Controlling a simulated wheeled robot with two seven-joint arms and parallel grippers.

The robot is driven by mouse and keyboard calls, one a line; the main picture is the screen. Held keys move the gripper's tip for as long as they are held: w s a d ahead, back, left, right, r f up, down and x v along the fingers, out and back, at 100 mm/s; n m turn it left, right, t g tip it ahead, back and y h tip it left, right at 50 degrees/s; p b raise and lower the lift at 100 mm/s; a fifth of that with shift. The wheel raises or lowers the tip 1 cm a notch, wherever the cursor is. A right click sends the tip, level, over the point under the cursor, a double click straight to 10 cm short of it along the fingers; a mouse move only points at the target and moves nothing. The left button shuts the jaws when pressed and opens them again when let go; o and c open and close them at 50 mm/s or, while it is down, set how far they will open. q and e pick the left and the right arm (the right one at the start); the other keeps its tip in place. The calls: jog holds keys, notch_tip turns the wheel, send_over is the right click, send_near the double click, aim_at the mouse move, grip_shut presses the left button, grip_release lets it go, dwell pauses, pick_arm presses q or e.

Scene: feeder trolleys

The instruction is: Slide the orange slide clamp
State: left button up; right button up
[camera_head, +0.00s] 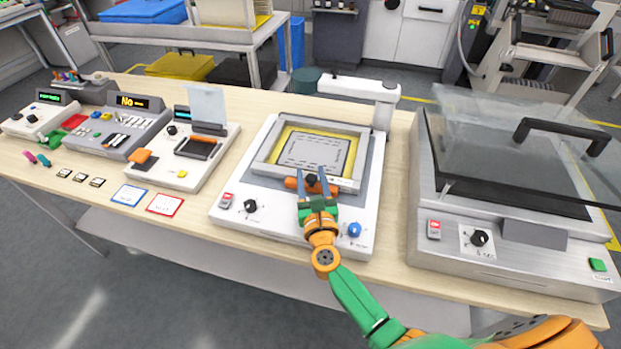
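The orange slide clamp (291,183) is a short orange bar with a dark knob, at the front edge of the framed plate on the white machine (290,226) in the middle of the table. My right gripper (312,171) reaches in from the lower right, over the clamp. Its two fingers stand apart, one on each side of the dark knob, and hide part of the bar. A small gap seems to show beside the knob; contact is unclear. My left gripper is not in view.
The yellow-lined frame (318,149) lies behind the clamp, with a white arm (352,88) above its back edge. A blue knob (354,230) is right of my gripper. A glass-lidded machine (470,235) stands right; smaller devices (186,160) stand left.

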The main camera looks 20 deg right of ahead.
aim_at(311, 181)
jog(key=shift+o, duration=0.5)
jog(key=shift+s, duration=0.1)
jog(key=v, duration=0.6)
jog(key=shift+s+f+b, duration=0.1)
jog(key=shift+b, duration=0.2)
jog(key=shift+s+a, duration=0.1)
jog(key=shift+s, duration=0.3)
jog(key=shift+w, duration=0.1)
